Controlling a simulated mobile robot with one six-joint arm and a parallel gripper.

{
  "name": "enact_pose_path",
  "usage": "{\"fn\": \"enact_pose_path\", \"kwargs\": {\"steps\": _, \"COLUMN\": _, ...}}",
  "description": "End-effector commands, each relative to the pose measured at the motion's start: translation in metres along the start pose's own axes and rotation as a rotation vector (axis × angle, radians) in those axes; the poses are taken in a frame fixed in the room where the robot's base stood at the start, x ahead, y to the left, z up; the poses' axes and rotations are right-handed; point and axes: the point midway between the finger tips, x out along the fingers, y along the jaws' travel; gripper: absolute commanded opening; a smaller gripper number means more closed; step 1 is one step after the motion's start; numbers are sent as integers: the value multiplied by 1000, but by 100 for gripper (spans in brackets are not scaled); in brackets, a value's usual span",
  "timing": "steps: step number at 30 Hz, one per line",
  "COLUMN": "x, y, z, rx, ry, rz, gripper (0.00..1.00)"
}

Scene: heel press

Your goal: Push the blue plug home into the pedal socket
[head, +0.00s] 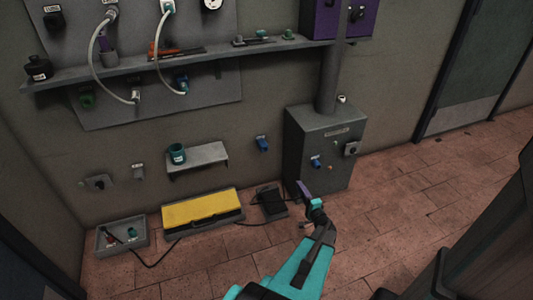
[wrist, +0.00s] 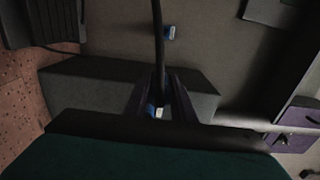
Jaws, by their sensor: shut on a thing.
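My gripper (head: 305,190) is low in front of the grey floor cabinet, right of the black pedal (head: 270,203). In the wrist view its two dark purple fingers (wrist: 160,100) are close together, shut on a small blue piece with a white patch, which I take as the blue plug (wrist: 152,108). The fingers hide most of it. A dark strip, perhaps a cable, runs from there to the top edge. A blue fitting (head: 315,161) shows on the cabinet's front, and another blue fitting (head: 262,143) on the wall. Which one is the pedal socket, I cannot tell.
The grey cabinet (head: 325,120) stands against the wall. A yellow-topped box (head: 202,210) and a grey tray (head: 104,246) lie on the floor at left, with a black cable between. A low wall shelf (head: 205,155) bears a teal cup (head: 177,153). Tiled floor is clear at right.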

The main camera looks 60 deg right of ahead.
Motion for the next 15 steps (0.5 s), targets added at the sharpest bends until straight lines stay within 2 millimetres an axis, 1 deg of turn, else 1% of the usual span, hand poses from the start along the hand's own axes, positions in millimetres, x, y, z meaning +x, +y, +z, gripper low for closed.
{"fn": "enact_pose_path", "kwargs": {"steps": 15, "x": 1, "y": 2, "z": -28, "rx": 0, "ry": 0, "rz": -1, "gripper": 0}}
